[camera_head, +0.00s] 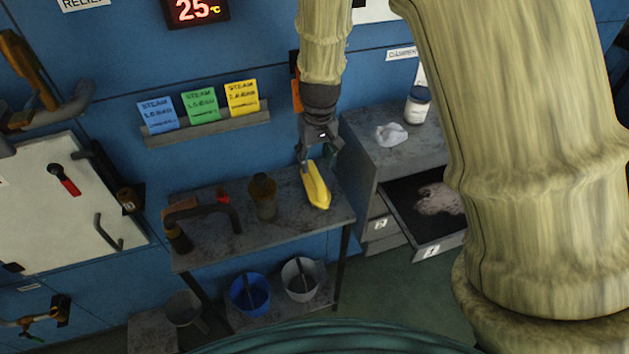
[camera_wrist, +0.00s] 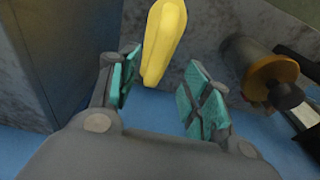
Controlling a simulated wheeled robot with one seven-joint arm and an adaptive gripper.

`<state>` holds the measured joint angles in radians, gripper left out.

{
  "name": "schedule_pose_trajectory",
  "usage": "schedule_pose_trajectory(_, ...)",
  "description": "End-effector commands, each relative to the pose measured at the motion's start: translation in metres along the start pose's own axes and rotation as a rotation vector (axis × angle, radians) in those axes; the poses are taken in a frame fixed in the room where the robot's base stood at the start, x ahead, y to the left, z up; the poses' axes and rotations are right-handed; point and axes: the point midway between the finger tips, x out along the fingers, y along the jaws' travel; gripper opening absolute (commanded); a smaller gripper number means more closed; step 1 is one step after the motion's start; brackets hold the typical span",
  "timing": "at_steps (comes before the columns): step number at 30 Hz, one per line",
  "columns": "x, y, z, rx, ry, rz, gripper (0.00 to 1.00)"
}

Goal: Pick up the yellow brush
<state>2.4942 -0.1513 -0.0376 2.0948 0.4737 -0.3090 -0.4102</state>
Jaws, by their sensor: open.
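The yellow brush (camera_head: 318,190) lies on the dark worktable (camera_head: 220,235), near its right end. My gripper (camera_head: 320,158) is above the brush's far end, with its fingers pointing down. In the wrist view the brush (camera_wrist: 164,40) shows as a smooth yellow bar. Its near end reaches the space between the two teal finger pads of my gripper (camera_wrist: 160,92). The fingers are spread and empty. I cannot tell the exact height of the fingers over the brush.
A brown-topped container (camera_head: 264,197) stands left of the brush; it also shows in the wrist view (camera_wrist: 262,78). A grey cabinet (camera_head: 400,155) with an open drawer (camera_head: 440,245) stands to the right. A blue bucket (camera_head: 250,294) and a grey bucket (camera_head: 300,280) sit below the worktable.

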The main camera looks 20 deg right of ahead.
Motion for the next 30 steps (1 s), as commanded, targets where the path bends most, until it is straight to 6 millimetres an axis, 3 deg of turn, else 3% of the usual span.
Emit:
schedule_pose_trajectory(6,0.021,0.000,0.000,0.001,0.000,0.000,0.48)
schedule_pose_trajectory(17,0.036,0.001,0.001,0.001,-0.001,0.000,0.48)
schedule_pose_trajectory(30,0.074,0.002,0.005,0.000,0.000,0.000,0.48)
